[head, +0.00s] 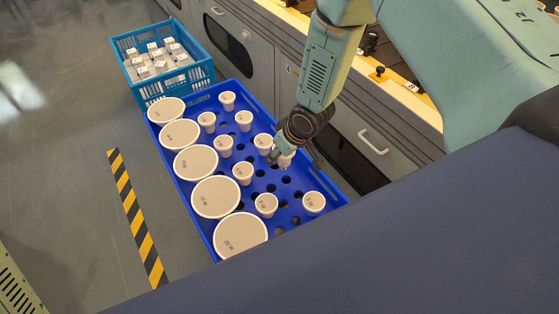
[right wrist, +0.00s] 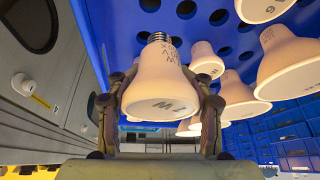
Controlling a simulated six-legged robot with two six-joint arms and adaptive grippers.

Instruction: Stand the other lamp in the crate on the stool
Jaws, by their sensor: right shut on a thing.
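The blue crate (head: 222,92) has a bottom with round holes and holds several white lamps standing face up. A row of large lamps (head: 215,197) lines its left side, and smaller lamps (head: 243,172) stand in the middle. My right gripper (head: 284,157) is over the right part of this crate. In the right wrist view, its fingers are shut on a white lamp (right wrist: 160,88) marked "7 W". The held lamp's screw base is bare and seems clear of the holes. I cannot make out a stool. My left gripper is not in view.
A teal crate (head: 125,62) with several small white boxes stands behind the blue crate. Grey cabinets (head: 235,40) with handles run along the right. A yellow-black floor stripe (head: 135,217) lies left of the blue crate. Several empty holes show around the gripper.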

